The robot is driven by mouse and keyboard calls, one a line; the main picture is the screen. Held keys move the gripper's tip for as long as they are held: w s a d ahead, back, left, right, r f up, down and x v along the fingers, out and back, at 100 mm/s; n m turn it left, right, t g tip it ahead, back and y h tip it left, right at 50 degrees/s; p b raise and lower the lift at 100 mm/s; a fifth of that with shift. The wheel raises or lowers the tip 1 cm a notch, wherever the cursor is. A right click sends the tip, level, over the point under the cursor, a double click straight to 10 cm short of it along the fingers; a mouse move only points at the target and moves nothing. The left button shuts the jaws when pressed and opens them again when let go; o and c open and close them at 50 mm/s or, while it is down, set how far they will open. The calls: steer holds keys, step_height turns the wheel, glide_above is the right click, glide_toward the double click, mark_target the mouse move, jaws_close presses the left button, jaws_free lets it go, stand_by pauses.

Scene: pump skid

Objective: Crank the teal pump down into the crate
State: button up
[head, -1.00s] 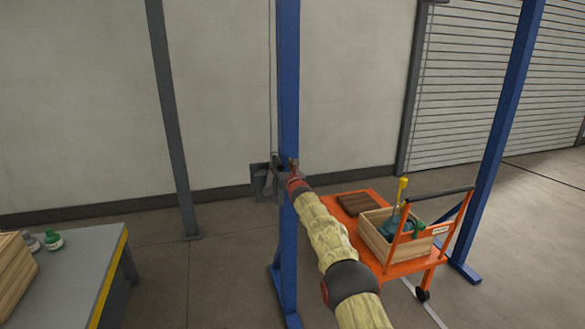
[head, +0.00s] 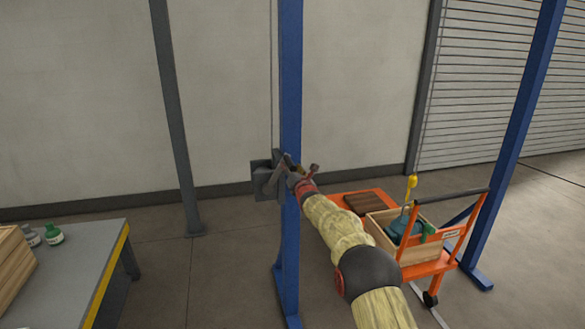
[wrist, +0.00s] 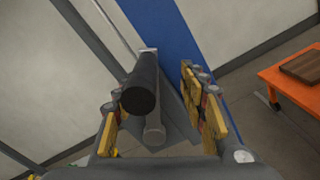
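The teal pump (head: 403,223) sits partly inside the wooden crate (head: 392,250) on the orange cart, its upper part above the rim. A yellow hook (head: 411,182) is above it on slings. I cannot tell whether the pump touches the crate floor. The grey winch (head: 263,180) is on the blue post. Its black crank handle (wrist: 139,92) points toward the wrist camera. My gripper (head: 298,173) is at the winch. In the wrist view its yellow-padded fingers (wrist: 158,112) are apart on either side of the handle, with a gap on the right.
The blue post (head: 290,100) stands right behind the crank. The orange cart (head: 418,271) also carries a brown board (head: 370,203). A grey bench (head: 75,270) with bottles (head: 54,235) and a wooden box (head: 12,265) is at the left. The floor between bench and post is clear.

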mark_target(295, 168)
steer(key=shift+s+d+r+b, duration=0.2)
steer(key=shift+d+r+b, duration=0.15)
steer(key=shift+r+b, duration=0.25)
steer(key=shift+b+v, duration=0.5)
steer(key=shift+v, duration=0.3)
steer(key=shift+s+d, duration=0.2)
steer(key=shift+s, duration=0.15)
steer(key=b+v, duration=0.4)
steer(key=v, duration=0.2)
steer(key=shift+s+a+f+b, duration=0.2)
steer(key=shift+a+f+b, duration=0.1)
steer(key=shift+f, duration=0.25)
steer(key=shift+c, duration=0.3)
